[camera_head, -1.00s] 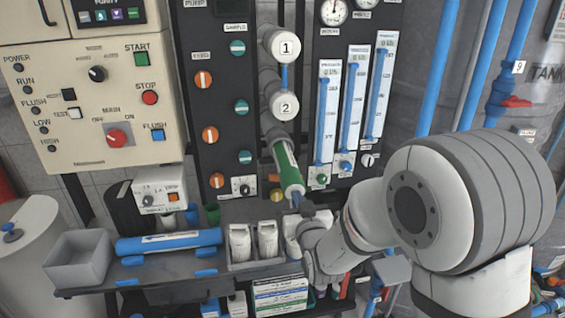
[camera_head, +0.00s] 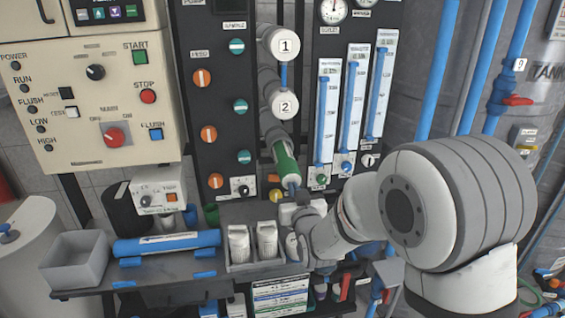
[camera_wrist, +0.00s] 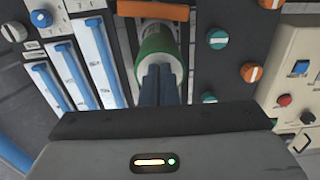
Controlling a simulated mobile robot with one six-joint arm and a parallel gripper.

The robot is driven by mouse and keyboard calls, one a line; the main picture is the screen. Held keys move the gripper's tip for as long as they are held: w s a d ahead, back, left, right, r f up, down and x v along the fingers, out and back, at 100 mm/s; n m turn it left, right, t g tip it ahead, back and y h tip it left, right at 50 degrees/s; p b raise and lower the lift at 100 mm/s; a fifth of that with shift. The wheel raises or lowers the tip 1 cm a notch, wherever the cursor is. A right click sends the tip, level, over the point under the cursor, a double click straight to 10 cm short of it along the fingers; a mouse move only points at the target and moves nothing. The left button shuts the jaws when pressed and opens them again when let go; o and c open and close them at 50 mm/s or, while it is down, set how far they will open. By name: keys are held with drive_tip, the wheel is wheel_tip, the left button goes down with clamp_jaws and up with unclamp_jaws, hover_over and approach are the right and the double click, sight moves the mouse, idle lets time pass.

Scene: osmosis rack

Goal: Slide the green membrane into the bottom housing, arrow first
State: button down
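The green membrane (camera_head: 285,160) sits partway in the open mouth of the bottom housing (camera_head: 274,138), below the housings marked 1 and 2. Its green outer end sticks out toward me and tilts down. Its inner end and arrow are hidden. My gripper (camera_head: 291,190) is at the membrane's outer end. In the wrist view the dark fingers (camera_wrist: 162,84) are close together in front of the pale end face of the green membrane (camera_wrist: 154,42). They look shut, with nothing visible between them, and appear to touch or nearly touch that end.
A blue membrane (camera_head: 165,243) lies on the bench at left, beside a grey bin (camera_head: 75,262). White bottles (camera_head: 238,243) stand in a tray below the housing. Flow meters (camera_head: 350,110) are close at right, and a valve panel (camera_head: 215,130) is at left.

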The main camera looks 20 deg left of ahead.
drive_tip(key=shift+b+x, duration=1.75)
drive_tip(key=shift+x, duration=4.6)
drive_tip(key=b+v, duration=0.2)
drive_tip(key=v, duration=0.1)
drive_tip(key=shift+s+f, duration=0.1)
drive_tip(key=shift+s, duration=0.15)
drive_tip(key=shift+b+v, duration=1.5)
drive_tip(key=shift+v, duration=0.8)
